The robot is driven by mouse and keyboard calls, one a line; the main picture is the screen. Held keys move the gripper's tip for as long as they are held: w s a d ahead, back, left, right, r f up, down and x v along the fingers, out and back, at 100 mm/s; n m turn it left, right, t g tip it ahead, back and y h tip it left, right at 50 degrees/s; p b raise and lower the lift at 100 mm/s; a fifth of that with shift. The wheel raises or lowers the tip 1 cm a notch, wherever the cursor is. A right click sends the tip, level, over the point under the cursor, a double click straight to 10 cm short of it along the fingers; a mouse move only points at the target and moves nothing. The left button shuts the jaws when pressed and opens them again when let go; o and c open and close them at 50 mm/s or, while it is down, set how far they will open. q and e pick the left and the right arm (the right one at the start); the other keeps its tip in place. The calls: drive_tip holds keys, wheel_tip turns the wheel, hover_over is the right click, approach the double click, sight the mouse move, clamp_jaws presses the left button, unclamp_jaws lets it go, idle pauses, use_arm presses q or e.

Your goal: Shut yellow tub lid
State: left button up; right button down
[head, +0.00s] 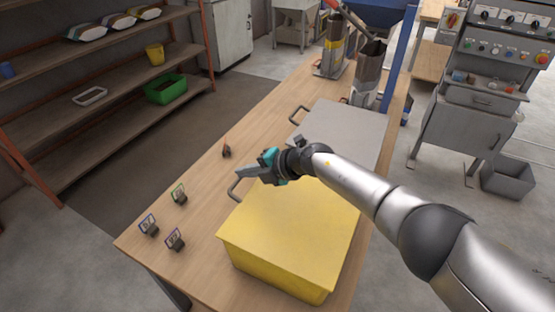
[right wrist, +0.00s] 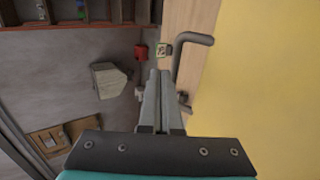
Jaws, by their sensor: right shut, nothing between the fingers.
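The yellow tub (head: 275,272) stands on the near part of the wooden bench. Its yellow lid (head: 290,225) lies flat over the top, and no opening shows in the head view. A grey bar handle (head: 234,192) sticks out at the lid's left edge; it also shows in the right wrist view (right wrist: 206,40) beside the yellow surface (right wrist: 265,80). My right gripper (head: 238,172) is shut and empty, just above and beside this handle. Its fingertips show in the right wrist view (right wrist: 160,74), left of the handle. Whether they touch it I cannot tell. My left gripper is not in view.
A grey lid (head: 345,130) with its own handle (head: 298,114) lies behind the yellow one. Several small tagged holders (head: 180,196) stand along the bench's left side. A wooden bench (head: 205,215) strip is free there. Shelves (head: 110,105) stand left, a control cabinet (head: 470,110) right.

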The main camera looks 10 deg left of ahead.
drive_tip(key=p+v, duration=0.5)
drive_tip(key=v, duration=0.8)
drive_tip(key=shift+p, duration=0.4)
drive_tip(key=shift+d, duration=0.15)
